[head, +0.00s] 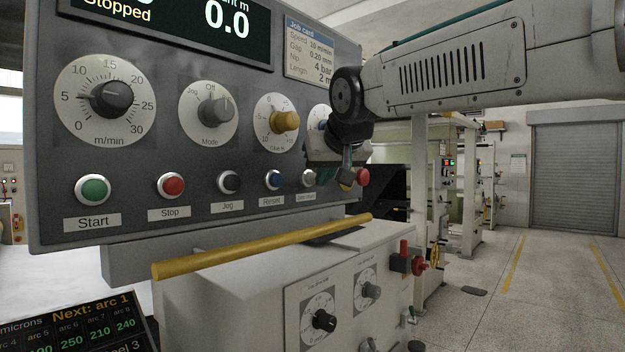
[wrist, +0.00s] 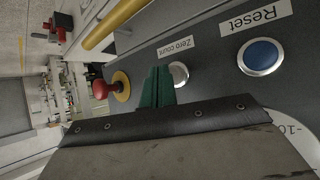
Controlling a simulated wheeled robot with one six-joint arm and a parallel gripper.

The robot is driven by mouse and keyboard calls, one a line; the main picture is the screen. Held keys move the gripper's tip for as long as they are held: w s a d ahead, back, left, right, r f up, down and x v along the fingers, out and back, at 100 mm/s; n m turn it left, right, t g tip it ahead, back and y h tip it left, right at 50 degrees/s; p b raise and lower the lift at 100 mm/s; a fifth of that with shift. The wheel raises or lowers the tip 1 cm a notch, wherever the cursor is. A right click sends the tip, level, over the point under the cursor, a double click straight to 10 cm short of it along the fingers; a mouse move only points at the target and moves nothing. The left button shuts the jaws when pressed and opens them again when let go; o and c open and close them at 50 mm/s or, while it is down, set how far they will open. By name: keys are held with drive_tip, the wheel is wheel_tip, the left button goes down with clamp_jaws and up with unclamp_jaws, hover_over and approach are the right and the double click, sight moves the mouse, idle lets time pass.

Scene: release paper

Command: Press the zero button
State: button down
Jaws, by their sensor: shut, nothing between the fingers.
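The zero button is a pale grey round button (head: 308,177) at the right end of the button row in the head view. In the wrist view the zero button (wrist: 180,73) sits beside a label reading "Zero count". My gripper (head: 347,166) hangs in front of the panel's right end, to the right of the zero button in the head view. In the wrist view my gripper (wrist: 158,72) shows green fingers, shut and empty, just left of the button and partly overlapping it. I cannot tell the gap between the fingertips and the panel.
A red mushroom button (head: 362,177) on a yellow base is close to my gripper. The blue Reset button (head: 274,180) is left of the zero button. A yellow rail (head: 262,247) runs below the panel. Knobs sit above the buttons. Open floor lies at right.

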drive_tip(key=shift+s+d, duration=0.25)
drive_tip(key=shift+d, duration=0.05)
drive_tip(key=shift+d, duration=0.1)
drive_tip(key=shift+s+d, duration=0.8)
drive_tip(key=shift+d, duration=0.15)
drive_tip(key=shift+s+d, duration=0.75)
drive_tip(key=shift+d, duration=0.2)
